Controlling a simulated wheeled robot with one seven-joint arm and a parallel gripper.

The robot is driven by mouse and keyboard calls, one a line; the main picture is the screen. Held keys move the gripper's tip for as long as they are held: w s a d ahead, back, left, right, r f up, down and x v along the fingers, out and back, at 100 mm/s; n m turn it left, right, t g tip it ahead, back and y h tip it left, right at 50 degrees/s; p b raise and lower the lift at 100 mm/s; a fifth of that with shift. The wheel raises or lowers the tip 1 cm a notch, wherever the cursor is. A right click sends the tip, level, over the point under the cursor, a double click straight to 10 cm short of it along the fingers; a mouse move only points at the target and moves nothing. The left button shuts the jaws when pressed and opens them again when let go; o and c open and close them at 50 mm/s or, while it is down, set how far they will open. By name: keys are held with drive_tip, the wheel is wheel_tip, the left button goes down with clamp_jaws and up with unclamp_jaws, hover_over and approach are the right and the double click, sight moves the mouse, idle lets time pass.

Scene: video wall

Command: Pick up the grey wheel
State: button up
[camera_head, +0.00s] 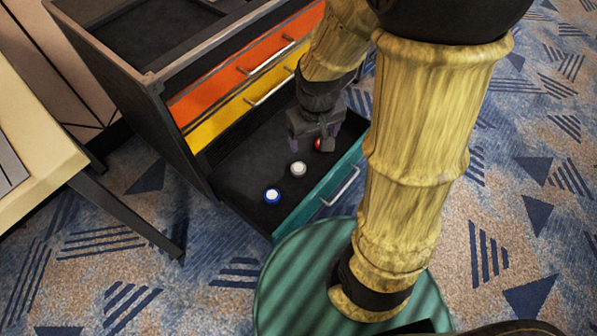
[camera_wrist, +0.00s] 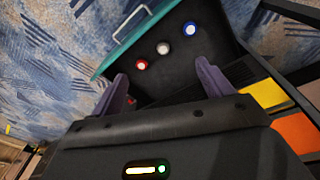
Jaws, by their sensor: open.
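The grey wheel (camera_head: 298,169) lies in the open teal-fronted bottom drawer (camera_head: 235,165), between a blue wheel (camera_head: 272,196) and a red wheel (camera_head: 319,145). In the wrist view the grey wheel (camera_wrist: 163,48) is in the middle of the row, with the red wheel (camera_wrist: 142,65) to its left and the blue wheel (camera_wrist: 189,28) to its right. My gripper (camera_head: 318,140) is over the drawer's far part, close to the red wheel. Its two purple fingers are apart and empty in the wrist view (camera_wrist: 162,75), and the grey wheel is beyond the fingertips.
The orange drawer (camera_head: 245,62) and yellow drawer (camera_head: 240,105) above appear shut. The drawer's teal front (camera_head: 320,195) with its handle stands up along one side. A table (camera_head: 35,150) is at left. Patterned carpet (camera_head: 215,270) surrounds the cabinet.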

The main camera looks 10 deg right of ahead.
drive_tip(key=w+a+f+n+g+h+b, duration=0.25)
drive_tip(key=w+f+n, duration=0.2)
drive_tip(key=f, duration=0.55)
drive_tip(key=w+a+f+n+g+h+b, duration=0.1)
drive_tip(key=w+f+n+h+b, duration=0.3)
drive_tip(key=f, duration=0.6)
drive_tip(key=n+t+h+b, duration=0.4)
drive_tip(key=n+t+h, duration=0.15)
drive_tip(key=n, duration=0.45)
approach(296, 168)
drive_tip(key=shift+d+f+h, duration=0.25)
drive_tip(key=shift+d+h, duration=0.05)
drive_tip(key=shift+w+a+f, duration=0.1)
drive_tip(key=shift+w+a, duration=0.05)
drive_tip(key=shift+a, duration=0.15)
drive_tip(key=b+x, duration=0.2)
drive_tip(key=x, duration=0.4)
drive_tip(key=shift+f+b, duration=0.1)
drive_tip(key=shift+b, duration=0.3)
drive_tip(key=shift+d, duration=0.4)
